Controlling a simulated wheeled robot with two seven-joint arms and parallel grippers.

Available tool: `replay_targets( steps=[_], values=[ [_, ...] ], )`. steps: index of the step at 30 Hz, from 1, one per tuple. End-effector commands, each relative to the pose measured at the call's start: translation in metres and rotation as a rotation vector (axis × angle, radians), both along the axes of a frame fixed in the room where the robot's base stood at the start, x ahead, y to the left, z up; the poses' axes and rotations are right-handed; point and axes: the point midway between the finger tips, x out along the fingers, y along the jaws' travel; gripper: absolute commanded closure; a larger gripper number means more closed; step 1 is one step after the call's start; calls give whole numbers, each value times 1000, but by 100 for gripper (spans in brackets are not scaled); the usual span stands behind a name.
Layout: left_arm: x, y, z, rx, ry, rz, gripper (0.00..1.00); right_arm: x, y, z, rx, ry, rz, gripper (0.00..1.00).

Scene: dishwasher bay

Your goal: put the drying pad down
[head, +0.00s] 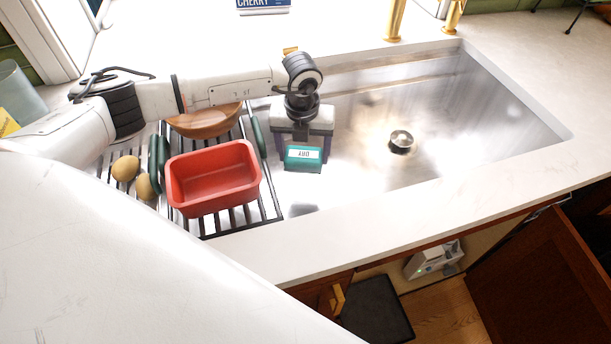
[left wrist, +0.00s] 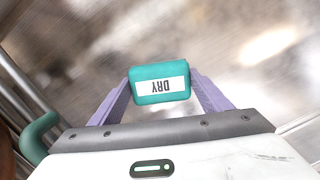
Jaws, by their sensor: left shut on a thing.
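The drying pad is a small teal block (head: 303,159) with a white label reading "DRY". My left gripper (head: 304,152) is shut on it and holds it over the left part of the steel sink, just right of the drying rack. In the left wrist view the pad (left wrist: 159,83) sits between the two purple fingers of the gripper (left wrist: 160,92). The pad's height above the sink floor is hard to tell. My right gripper is not in view.
The sink's steel floor (head: 365,165) is free around the drain (head: 401,141). White counter (head: 330,235) runs in front.

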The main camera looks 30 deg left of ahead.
Motion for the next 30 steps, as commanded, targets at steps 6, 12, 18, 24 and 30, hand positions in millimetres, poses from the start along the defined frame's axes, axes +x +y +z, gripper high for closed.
replay_targets(
  steps=[6,12,18,24,30],
  values=[
    [0,0,-48,0,2,1,50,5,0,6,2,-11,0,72],
    [0,-1,-66,-1,2,1,50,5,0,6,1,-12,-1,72],
    [0,-1,-93,-1,1,1,50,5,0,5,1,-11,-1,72],
    [0,0,-98,0,0,0,50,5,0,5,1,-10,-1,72],
    [0,0,-101,0,0,1,50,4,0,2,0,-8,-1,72]
  ],
)
